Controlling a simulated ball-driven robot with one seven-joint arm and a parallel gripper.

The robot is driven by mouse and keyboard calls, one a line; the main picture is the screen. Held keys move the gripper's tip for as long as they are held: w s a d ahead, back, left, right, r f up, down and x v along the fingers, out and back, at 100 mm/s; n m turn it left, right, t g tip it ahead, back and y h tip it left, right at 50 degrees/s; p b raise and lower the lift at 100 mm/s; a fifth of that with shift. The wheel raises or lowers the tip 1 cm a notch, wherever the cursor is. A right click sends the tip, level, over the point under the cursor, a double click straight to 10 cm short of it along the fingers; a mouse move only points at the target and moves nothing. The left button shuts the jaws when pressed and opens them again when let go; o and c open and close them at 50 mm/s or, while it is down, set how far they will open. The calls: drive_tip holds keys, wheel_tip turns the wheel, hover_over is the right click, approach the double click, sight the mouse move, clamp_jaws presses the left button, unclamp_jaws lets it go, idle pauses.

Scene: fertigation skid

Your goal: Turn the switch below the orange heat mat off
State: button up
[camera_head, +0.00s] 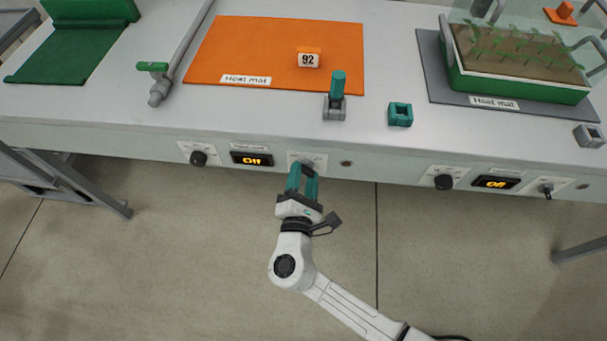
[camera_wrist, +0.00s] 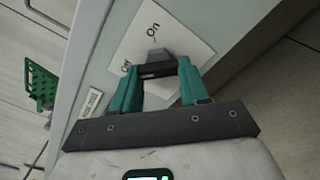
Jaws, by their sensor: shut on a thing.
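The orange heat mat (camera_head: 260,55) lies on the bench top. Below it on the front panel are a black knob, a display (camera_head: 251,160) that appears to read "Off", and a white switch plate (camera_head: 294,157). My gripper (camera_head: 304,172) is at this plate, its teal fingers closed on the grey switch (camera_wrist: 158,55) and hiding most of it in the head view. In the wrist view, the fingertips (camera_wrist: 157,72) meet around the switch's dark end, and "On" is printed on the plate beyond it.
The black knob (camera_head: 198,158) sits left of the display. A second panel has a knob (camera_head: 444,182), an "Off" display (camera_head: 496,182) and a toggle switch (camera_head: 545,190). A green-handled valve (camera_head: 153,67), a teal block (camera_head: 400,114) and a plant tray (camera_head: 520,85) are on the bench.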

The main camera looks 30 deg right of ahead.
drive_tip(key=shift+f, duration=0.1)
drive_tip(key=o, duration=1.1)
drive_tip(key=shift+c, duration=0.2)
drive_tip(key=shift+a, duration=0.1)
drive_tip(key=v, duration=1)
drive_tip(key=shift+s+a, duration=0.15)
drive_tip(key=shift+s, duration=0.2)
